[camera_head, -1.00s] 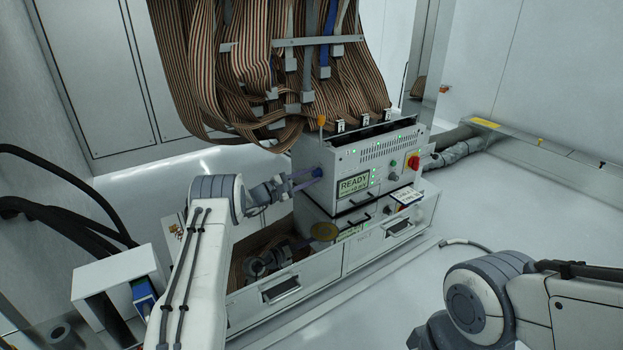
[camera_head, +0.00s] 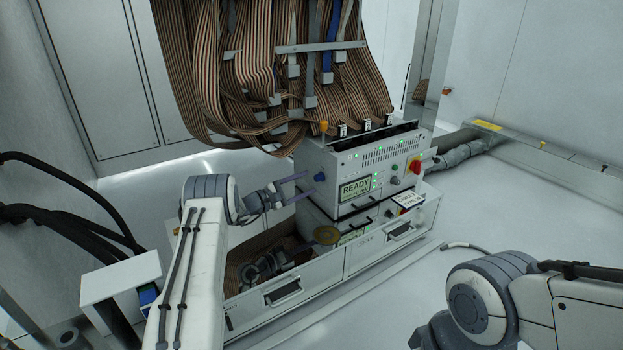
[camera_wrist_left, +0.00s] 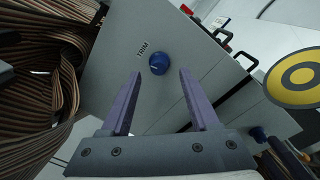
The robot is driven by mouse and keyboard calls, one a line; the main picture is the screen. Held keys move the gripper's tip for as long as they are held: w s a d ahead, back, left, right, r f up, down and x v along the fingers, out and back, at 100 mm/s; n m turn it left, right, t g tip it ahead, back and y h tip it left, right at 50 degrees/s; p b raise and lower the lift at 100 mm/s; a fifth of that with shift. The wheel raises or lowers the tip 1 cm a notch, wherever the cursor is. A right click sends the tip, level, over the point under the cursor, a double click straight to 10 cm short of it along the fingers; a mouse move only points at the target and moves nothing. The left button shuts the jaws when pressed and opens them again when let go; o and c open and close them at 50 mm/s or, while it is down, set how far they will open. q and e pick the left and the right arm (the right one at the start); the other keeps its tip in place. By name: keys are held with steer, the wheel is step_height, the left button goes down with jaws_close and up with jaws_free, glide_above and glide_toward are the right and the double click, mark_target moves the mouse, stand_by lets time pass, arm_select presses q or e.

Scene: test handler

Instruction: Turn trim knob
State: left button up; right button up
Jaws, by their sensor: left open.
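The trim knob (camera_head: 319,177) is a small blue knob on the left side face of the grey test unit (camera_head: 349,165). In the left wrist view the knob (camera_wrist_left: 158,63) sits beside the printed word TRIM, just beyond the tips of my left gripper and roughly centred between them. My left gripper (camera_head: 308,184) has two purple fingers, spread open and empty, left of the knob and apart from it. The fingers (camera_wrist_left: 160,74) point at the side face. My right arm shows at the lower right in the head view; its gripper is out of view.
Striped ribbon cables (camera_head: 280,90) hang over the unit and lie close to the left in the wrist view. The unit's front has a READY display (camera_head: 355,188) and a red knob (camera_head: 415,165).

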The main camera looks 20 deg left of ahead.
arm_select(q)
steer(key=p+v, duration=0.3)
steer(key=v, duration=0.4)
steer(key=shift+s, duration=0.1)
